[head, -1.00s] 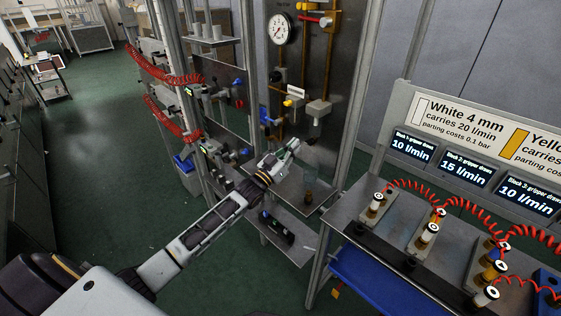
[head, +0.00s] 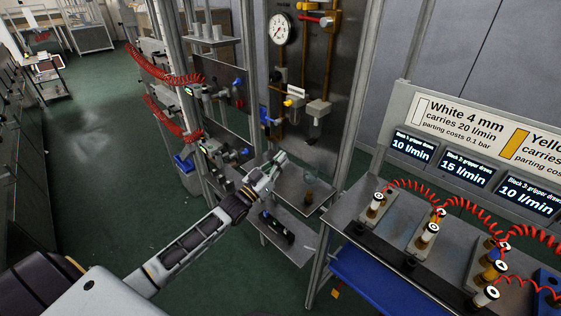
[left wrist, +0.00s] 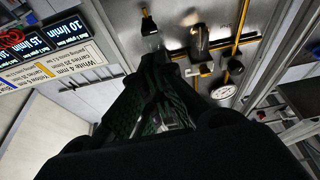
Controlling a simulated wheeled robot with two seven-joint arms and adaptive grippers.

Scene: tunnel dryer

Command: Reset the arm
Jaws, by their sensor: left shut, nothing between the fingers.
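My left arm comes in from the lower left of the head view. Its gripper (head: 279,160) is near a small metal shelf in front of the panel with brown pipes. The gripper is shut and empty. In the left wrist view the dark gripper (left wrist: 160,75) fills the middle, its fingers close together, pointing toward the panel. My right gripper is not in view.
A round gauge (head: 280,29) hangs on the pipe panel. The small shelf (head: 292,190) holds a clear cup-like object (head: 309,178). Red coiled hoses (head: 165,78) hang left. At right stands a bench (head: 350,224) with fittings, displays (head: 411,147) and a blue tray (head: 370,285) below.

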